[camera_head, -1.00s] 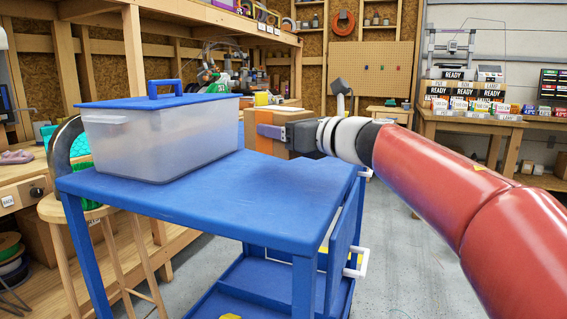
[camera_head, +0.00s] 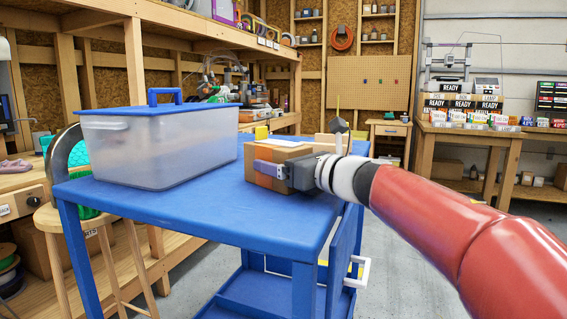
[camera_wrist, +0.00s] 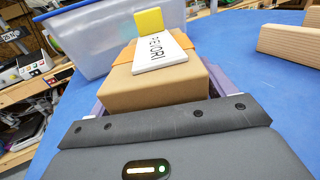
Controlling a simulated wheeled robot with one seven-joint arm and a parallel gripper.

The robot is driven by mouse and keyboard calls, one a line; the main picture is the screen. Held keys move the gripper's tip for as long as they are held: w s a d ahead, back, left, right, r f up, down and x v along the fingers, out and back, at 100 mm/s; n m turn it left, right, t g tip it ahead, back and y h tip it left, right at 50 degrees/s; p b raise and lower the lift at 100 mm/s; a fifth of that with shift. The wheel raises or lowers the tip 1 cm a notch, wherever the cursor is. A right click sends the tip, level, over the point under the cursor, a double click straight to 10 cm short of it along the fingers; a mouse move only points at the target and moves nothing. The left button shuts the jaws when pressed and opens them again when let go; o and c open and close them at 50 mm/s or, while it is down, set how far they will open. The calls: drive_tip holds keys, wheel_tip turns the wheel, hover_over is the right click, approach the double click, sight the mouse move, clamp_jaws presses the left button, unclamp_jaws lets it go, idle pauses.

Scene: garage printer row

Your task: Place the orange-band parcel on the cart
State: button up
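The orange-band parcel (camera_head: 262,188) is a brown box with an orange band. The cart top also shows in the wrist view (camera_wrist: 245,85).
A translucent bin (camera_head: 165,150) with a blue lid fills the cart's left side. Wooden blocks (camera_wrist: 290,42) lie on the cart behind the parcel. The cart's front middle is bare. A wooden stool (camera_head: 65,215) stands left; a bench (camera_head: 440,135) with boxes stands back right.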

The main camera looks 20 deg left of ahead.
drive_tip(key=shift+o, duration=0.4)
drive_tip(key=shift+r, duration=0.1)
drive_tip(key=shift+d+r, duration=0.1)
drive_tip(key=b+v, duration=0.1)
drive_tip(key=v, duration=1)
drive_tip(key=shift+s+d+b, duration=0.2)
drive_tip(key=shift+d+b, duration=0.1)
drive_tip(key=shift+d, duration=0.1)
